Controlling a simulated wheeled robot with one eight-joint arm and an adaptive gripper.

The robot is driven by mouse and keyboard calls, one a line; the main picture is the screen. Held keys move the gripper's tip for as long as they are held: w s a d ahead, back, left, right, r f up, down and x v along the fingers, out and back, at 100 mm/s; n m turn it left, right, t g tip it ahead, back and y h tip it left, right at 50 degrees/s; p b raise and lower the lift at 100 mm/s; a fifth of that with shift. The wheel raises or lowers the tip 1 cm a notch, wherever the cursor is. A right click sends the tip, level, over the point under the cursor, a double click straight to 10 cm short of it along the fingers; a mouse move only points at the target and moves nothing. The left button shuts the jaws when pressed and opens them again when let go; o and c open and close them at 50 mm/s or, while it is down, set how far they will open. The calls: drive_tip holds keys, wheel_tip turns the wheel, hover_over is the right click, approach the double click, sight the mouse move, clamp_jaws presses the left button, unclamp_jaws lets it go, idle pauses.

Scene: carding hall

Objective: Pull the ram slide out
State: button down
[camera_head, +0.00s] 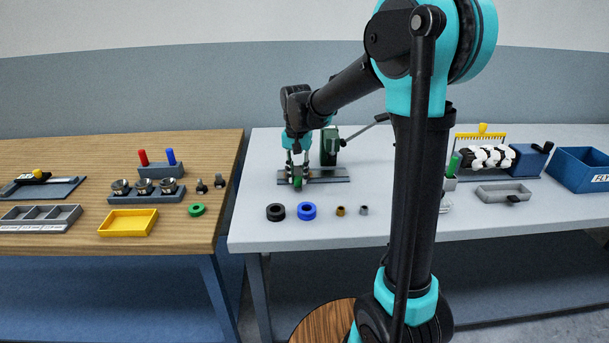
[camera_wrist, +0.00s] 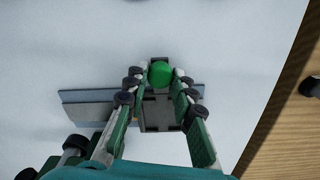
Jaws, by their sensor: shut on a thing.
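The ram slide is a small grey block (camera_wrist: 160,112) with a round green knob (camera_wrist: 160,73), seen in the wrist view. It sits on a grey rail (camera_wrist: 90,105) on the white table. My gripper (camera_wrist: 160,78) points down with its fingers on both sides of the knob, shut on it. In the head view my gripper (camera_head: 298,178) is at the left end of the rail (camera_head: 330,178), and the green knob (camera_head: 297,182) shows just between the fingers. A dark green press body (camera_head: 329,146) with a black lever (camera_head: 362,131) stands behind the rail.
My arm hides part of the white table (camera_head: 270,238). A wooden table (camera_head: 215,235) with trays stands at left. A blue bin (camera_head: 580,172) is at right.

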drive_tip(key=shift+a, duration=0.2)
drive_tip(key=c, duration=1.3)
unclamp_jaws()
drive_tip(key=shift+a, duration=0.1)
drive_tip(key=shift+o, duration=0.2)
drive_tip(key=shift+r, duration=0.15)
wheel_tip(320, 180, up, 12)
